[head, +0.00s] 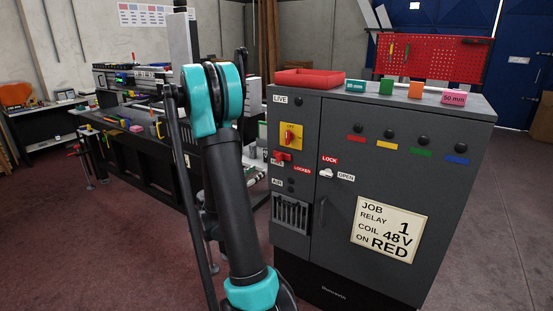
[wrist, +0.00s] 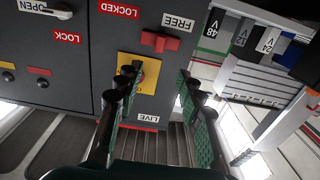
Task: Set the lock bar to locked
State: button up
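The lock bar is a small red piece on the grey cabinet front. It shows in the head view (head: 282,156) and in the wrist view (wrist: 160,42), where the picture is upside down. It lies nearer the FREE label (wrist: 177,22) than the LOCKED label (wrist: 118,11). My gripper (wrist: 158,78) is open and empty, its two dark fingers spread in the wrist view. The fingertips are near the yellow switch plate (wrist: 146,82), short of the lock bar in the picture; I cannot tell whether they touch anything. In the head view my gripper is not clearly visible.
The yellow switch plate (head: 291,136) with a red knob is above the lock bar. A white door handle (head: 326,173) sits to the right, between LOCK and OPEN labels. A red tray (head: 310,78) and several coloured blocks stand on the cabinet top. A workbench stands at the left.

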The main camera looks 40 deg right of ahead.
aim_at(277, 158)
jog(key=x, duration=1.5)
jog(key=shift+d, duration=0.15)
jog(key=shift+c, duration=0.3)
grip_shut()
